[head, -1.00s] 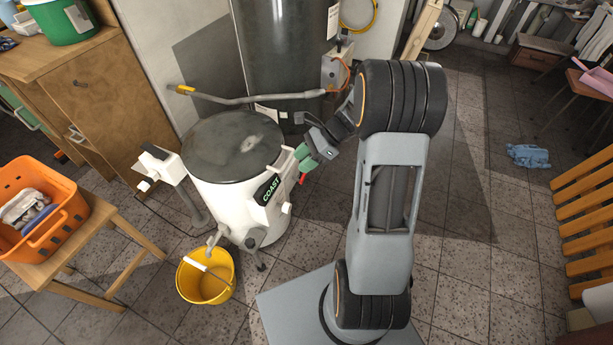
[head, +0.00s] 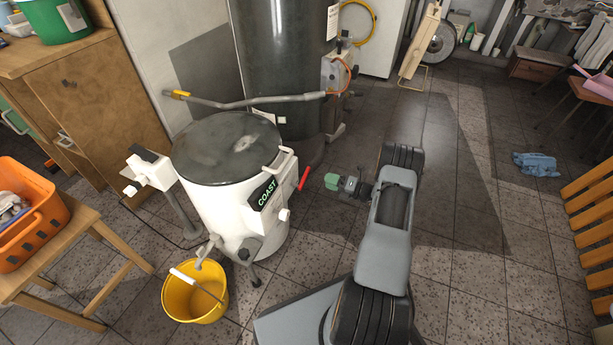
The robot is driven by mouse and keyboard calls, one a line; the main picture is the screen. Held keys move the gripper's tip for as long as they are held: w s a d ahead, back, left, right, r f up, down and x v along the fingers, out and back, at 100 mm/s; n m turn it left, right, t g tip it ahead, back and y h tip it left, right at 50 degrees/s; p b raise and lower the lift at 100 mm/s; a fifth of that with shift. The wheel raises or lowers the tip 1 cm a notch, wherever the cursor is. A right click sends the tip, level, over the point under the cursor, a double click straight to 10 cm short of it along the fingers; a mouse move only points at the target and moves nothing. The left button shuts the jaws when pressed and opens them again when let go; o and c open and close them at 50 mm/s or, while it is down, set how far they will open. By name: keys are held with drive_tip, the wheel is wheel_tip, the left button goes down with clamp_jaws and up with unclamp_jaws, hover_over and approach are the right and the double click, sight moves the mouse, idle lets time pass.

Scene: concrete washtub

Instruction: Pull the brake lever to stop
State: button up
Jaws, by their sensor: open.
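The brake lever (head: 304,179) is a small red handle on the right side of a white drum-shaped machine (head: 210,207) with a dark lid and a COAST label (head: 265,192). The lever stands up at a slant. My gripper (head: 331,181) has green fingertips and is to the right of the lever, with a gap of floor showing between them. It is open and empty. The fingertips are small in this view.
A yellow bucket (head: 196,298) stands on the floor in front of the machine. A wooden stool (head: 88,228) with an orange basket (head: 38,235) is at left. A grey pipe (head: 250,102) runs behind the lid. The floor to the right is clear up to a blue cloth (head: 535,164).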

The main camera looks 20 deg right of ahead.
sight(306, 172)
drive_tip(key=b+x, duration=0.2)
drive_tip(key=x, duration=0.8)
drive_tip(key=shift+b, duration=0.35)
drive_tip(key=shift+c, duration=0.3)
clamp_jaws()
